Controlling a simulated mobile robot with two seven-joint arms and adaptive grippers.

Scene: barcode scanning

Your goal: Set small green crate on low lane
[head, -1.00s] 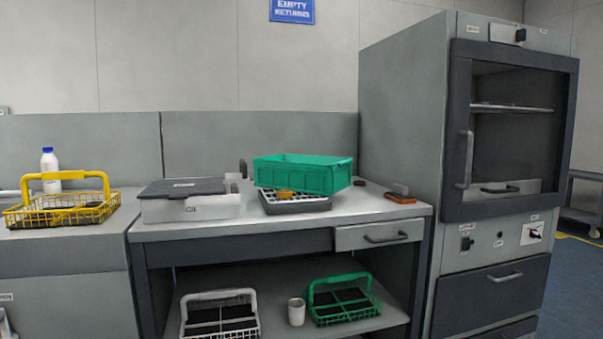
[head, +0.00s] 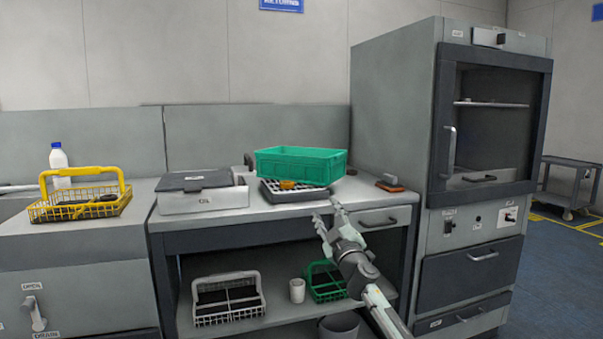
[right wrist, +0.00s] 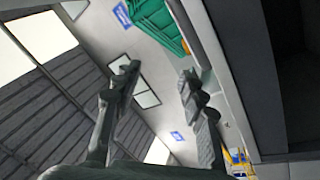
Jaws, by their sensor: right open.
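The small green crate (head: 300,163) sits on the workbench, resting over a grey perforated rack (head: 290,194) with a small orange-yellow item beneath its front. My right gripper (head: 327,211) is open and empty, in front of the bench edge, below and to the right of the crate. The right wrist view shows its two fingers (right wrist: 160,76) apart with nothing between them; the green crate (right wrist: 153,22) shows beyond them at the top. My left gripper is not in view. I cannot tell which surface is the low lane.
A lidded grey box (head: 203,190) stands left of the crate. A yellow basket (head: 80,203) and white bottle stand farther left. The shelf below holds a white basket (head: 227,298), a cup (head: 297,290) and a green basket (head: 321,288). A tall cabinet (head: 395,150) stands right.

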